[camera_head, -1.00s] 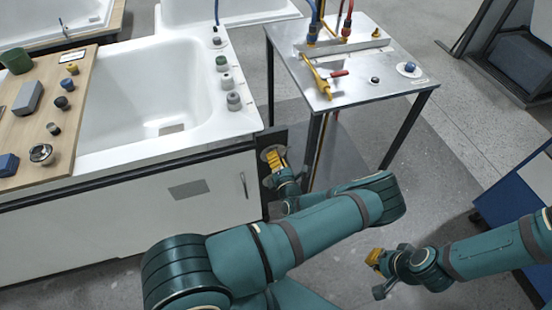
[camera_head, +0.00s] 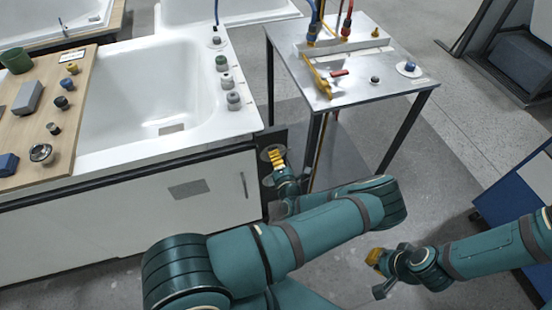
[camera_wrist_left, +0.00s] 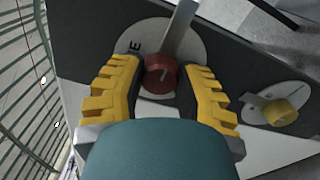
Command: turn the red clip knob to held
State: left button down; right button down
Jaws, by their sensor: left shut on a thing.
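The red clip knob (camera_wrist_left: 160,76) sits on a round pale plate (camera_wrist_left: 190,50) in the left wrist view. A letter E shows on the plate, but the rest of its lettering is hidden. My left gripper (camera_wrist_left: 158,88) is shut on the knob, with one yellow finger on each side. In the head view my left gripper (camera_head: 273,156) is at the dark panel by the tub's end and hides the knob. My right gripper (camera_head: 376,258) hangs over the floor, away from the panel; its finger opening is unclear.
A yellow knob (camera_wrist_left: 281,112) on another pale plate is on the same dark panel (camera_head: 274,138). A grey bar (camera_wrist_left: 181,28) crosses the red knob's plate. The metal table (camera_head: 372,85) holds hoses and a small red piece (camera_head: 340,73). Floor is clear around the right gripper.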

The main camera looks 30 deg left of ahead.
pick_arm(q)
jog(key=c, duration=0.6)
grip_release()
jog(key=shift+w, duration=0.1)
jog(key=shift+o, duration=0.2)
jog(key=v, duration=1.2)
